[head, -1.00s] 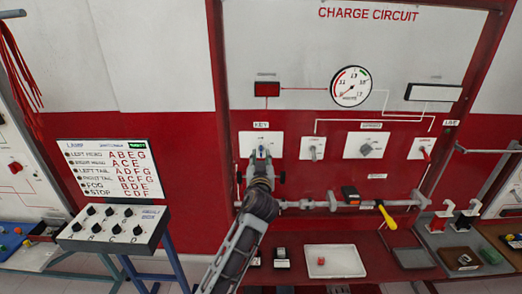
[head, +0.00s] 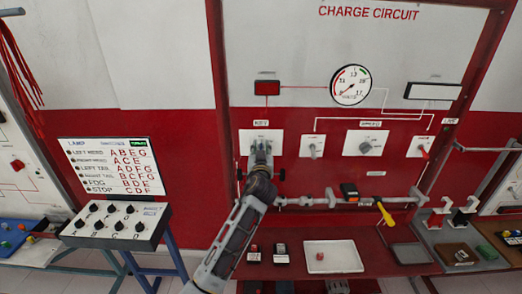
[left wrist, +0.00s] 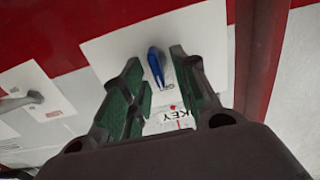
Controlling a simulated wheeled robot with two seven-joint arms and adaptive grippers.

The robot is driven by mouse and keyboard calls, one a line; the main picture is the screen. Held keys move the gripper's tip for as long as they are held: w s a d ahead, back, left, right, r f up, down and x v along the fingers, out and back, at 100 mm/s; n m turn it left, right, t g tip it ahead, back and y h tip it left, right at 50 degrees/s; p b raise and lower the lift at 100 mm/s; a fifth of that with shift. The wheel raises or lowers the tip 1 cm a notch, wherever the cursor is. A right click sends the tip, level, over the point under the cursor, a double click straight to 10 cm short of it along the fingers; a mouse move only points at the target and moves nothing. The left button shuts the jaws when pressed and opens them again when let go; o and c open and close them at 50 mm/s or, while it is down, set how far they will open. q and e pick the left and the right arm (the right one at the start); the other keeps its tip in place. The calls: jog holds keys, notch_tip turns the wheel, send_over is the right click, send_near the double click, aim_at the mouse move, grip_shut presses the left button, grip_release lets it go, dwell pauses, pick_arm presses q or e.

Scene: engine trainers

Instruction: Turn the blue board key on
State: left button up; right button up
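The blue key (left wrist: 156,66) is a slim handle on a white plate (left wrist: 103,50) labelled KEY. In the left wrist view it stands between the two green-lined fingers of my left gripper, with gaps on both sides. My left gripper (head: 262,150) is open around it and no clear contact shows. In the head view the plate (head: 246,140) is at the left of the charge circuit board, and the gripper hides the key. My right gripper is not in view.
More white plates with a grey lever (head: 312,147), a grey knob (head: 365,148) and a red-tipped switch (head: 424,151) lie to the right. A grey rail (head: 300,202) crosses below. A white tray (head: 345,263) sits on the red shelf. A switch box (head: 115,222) stands left.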

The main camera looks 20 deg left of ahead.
pick_arm(q)
grip_shut()
jog(key=shift+m, duration=0.6)
jog(key=m, duration=0.4)
jog(key=shift+w+d+m, duration=0.1)
jog(key=shift+d+m, duration=0.2)
jog(key=shift+m, duration=0.1)
jog(key=m, duration=0.6)
jog(key=shift+d+f, duration=0.2)
jog(key=shift+f, duration=0.1)
grip_release()
